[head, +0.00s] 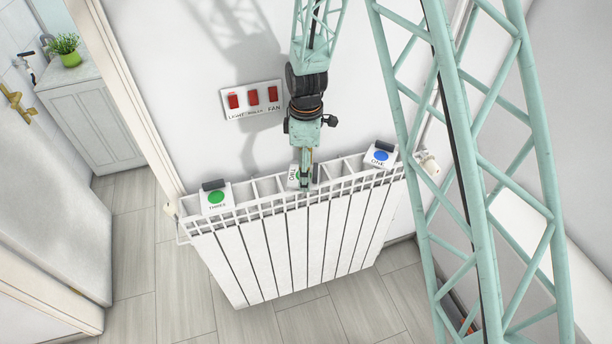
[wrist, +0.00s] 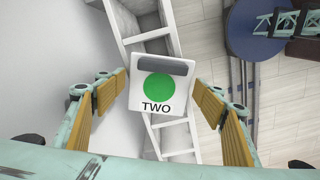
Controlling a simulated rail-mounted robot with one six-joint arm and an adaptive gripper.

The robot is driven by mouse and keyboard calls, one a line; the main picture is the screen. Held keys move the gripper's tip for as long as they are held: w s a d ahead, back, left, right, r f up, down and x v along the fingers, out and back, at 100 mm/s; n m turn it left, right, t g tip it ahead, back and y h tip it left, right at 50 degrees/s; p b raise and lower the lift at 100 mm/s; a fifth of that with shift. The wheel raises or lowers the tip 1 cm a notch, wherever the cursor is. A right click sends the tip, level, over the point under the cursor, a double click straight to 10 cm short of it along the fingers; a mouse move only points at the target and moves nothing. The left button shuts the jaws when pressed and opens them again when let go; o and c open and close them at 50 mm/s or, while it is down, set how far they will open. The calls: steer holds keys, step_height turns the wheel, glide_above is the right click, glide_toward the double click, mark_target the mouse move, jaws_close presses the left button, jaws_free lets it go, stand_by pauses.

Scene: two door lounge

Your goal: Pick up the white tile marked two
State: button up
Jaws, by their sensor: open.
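The white tile marked two (wrist: 160,106) has a green disc, the word TWO and a dark grey bar along its upper edge. In the wrist view it lies between the two open fingers of my gripper (wrist: 160,110), apart from both. In the head view my gripper (head: 307,180) is over the middle of the radiator top and hides much of the tile (head: 293,177). The tile sits on the white radiator (head: 290,245), whose slatted top also shows in the wrist view (wrist: 177,138).
A white tile marked three (head: 216,198), with a green disc, sits at the radiator's left end. A tile marked one (head: 380,155), with a blue disc, sits at the right end. A panel of red switches (head: 252,99) is on the wall behind.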

steer(key=shift+c, duration=0.9)
steer(key=c, duration=0.5)
steer(key=shift+o, duration=0.2)
steer(key=shift+r, duration=0.1)
steer(key=shift+r+b, duration=0.3)
steer(key=shift+r, duration=1.25)
steer(key=shift+s+r, duration=0.1)
steer(key=shift+s, duration=0.05)
steer(key=s+d+b, duration=0.1)
steer(key=s+d, duration=0.1)
steer(key=s, duration=0.5)
steer(key=s+d+r+b, duration=0.1)
steer(key=s+d, duration=0.1)
steer(key=s, duration=0.6)
steer(key=shift+d+r, duration=0.25)
steer(key=shift+d, duration=0.05)
